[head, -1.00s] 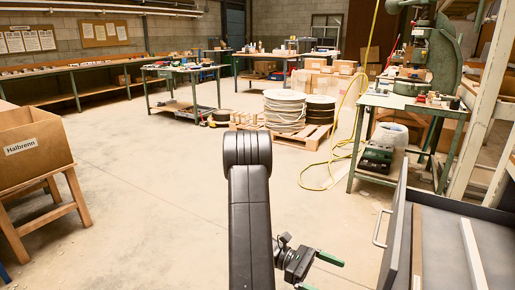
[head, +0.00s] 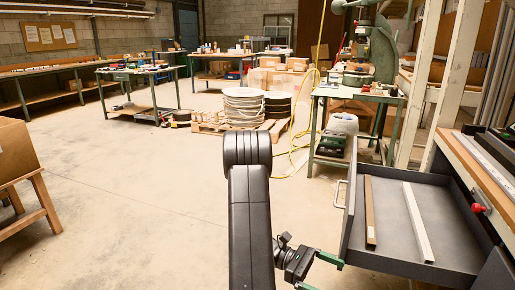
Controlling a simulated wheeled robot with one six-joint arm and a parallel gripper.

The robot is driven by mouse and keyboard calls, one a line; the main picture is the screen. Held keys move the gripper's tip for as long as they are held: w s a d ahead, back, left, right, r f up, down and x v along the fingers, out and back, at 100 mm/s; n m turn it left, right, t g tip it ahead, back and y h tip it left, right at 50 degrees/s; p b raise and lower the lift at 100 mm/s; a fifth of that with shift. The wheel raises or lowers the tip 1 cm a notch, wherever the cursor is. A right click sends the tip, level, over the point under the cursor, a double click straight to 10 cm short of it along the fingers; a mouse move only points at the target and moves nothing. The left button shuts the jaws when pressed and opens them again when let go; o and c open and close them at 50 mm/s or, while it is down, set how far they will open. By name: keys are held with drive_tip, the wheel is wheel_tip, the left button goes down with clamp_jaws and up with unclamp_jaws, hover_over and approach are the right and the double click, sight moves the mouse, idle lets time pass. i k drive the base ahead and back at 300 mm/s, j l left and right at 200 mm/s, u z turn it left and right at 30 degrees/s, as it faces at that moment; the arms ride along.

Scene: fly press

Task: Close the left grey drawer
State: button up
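A grey drawer (head: 385,256) stands open at the lower right in the head view, pulled out to the left from under a wood-topped bench. Its handle (head: 341,193) is a pale bar on its left-facing front. A brown wooden strip (head: 370,212) and a white strip (head: 417,222) lie inside it. My gripper (head: 326,273) is at the bottom, left of and nearer than the drawer, with its green-tipped fingers spread apart. Nothing shows between the fingers, and they look clear of the drawer. The lower finger is partly cut off by the frame edge.
The bench (head: 476,165) with a red knob (head: 478,208) borders the right. A green-legged table (head: 330,92) with a press stands behind the drawer. A pallet with coiled material (head: 244,107) and a yellow hose lie farther back. A cardboard box (head: 14,150) is at left. The middle floor is open.

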sight(460, 245)
drive_tip(key=z, duration=1)
